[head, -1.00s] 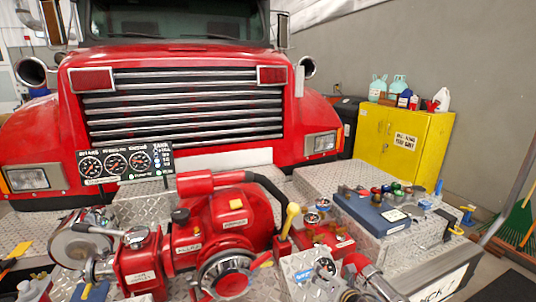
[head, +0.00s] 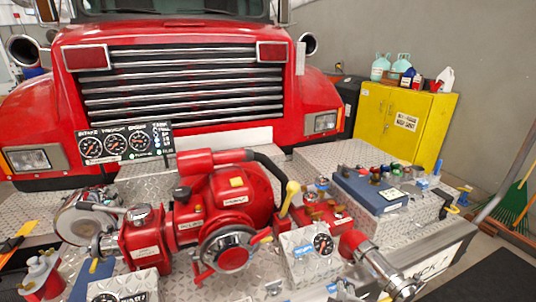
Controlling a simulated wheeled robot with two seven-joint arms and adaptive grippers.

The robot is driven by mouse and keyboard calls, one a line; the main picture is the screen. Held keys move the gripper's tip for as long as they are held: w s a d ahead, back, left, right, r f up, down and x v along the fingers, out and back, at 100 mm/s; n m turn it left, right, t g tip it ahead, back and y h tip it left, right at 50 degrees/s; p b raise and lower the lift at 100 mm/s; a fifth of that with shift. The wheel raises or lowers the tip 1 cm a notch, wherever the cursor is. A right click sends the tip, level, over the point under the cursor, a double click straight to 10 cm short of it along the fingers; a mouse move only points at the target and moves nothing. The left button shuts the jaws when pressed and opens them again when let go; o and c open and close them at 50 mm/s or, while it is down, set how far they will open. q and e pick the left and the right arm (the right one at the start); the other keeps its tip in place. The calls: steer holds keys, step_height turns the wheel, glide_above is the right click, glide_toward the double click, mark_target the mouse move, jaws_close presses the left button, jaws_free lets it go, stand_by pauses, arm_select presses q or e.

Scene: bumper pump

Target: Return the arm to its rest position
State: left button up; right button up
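Neither of my grippers shows in the head view, and no arm of mine can be made out. The red pump (head: 235,200) sits on the diamond-plate bumper (head: 330,155) in front of the red fire truck (head: 180,40). A yellow-knobbed lever (head: 292,190) stands upright at the pump's right side. A gauge panel (head: 125,143) with three round dials stands behind the pump at the left. A silver-ended red pipe fitting (head: 375,262) points toward the front right.
A blue case (head: 370,190) with small coloured parts sits on the right of the bumper. A yellow cabinet (head: 400,120) with jugs and bottles on top stands at the back right. A red and white item (head: 40,277) is at the lower left. A green broom (head: 519,202) leans at the right edge.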

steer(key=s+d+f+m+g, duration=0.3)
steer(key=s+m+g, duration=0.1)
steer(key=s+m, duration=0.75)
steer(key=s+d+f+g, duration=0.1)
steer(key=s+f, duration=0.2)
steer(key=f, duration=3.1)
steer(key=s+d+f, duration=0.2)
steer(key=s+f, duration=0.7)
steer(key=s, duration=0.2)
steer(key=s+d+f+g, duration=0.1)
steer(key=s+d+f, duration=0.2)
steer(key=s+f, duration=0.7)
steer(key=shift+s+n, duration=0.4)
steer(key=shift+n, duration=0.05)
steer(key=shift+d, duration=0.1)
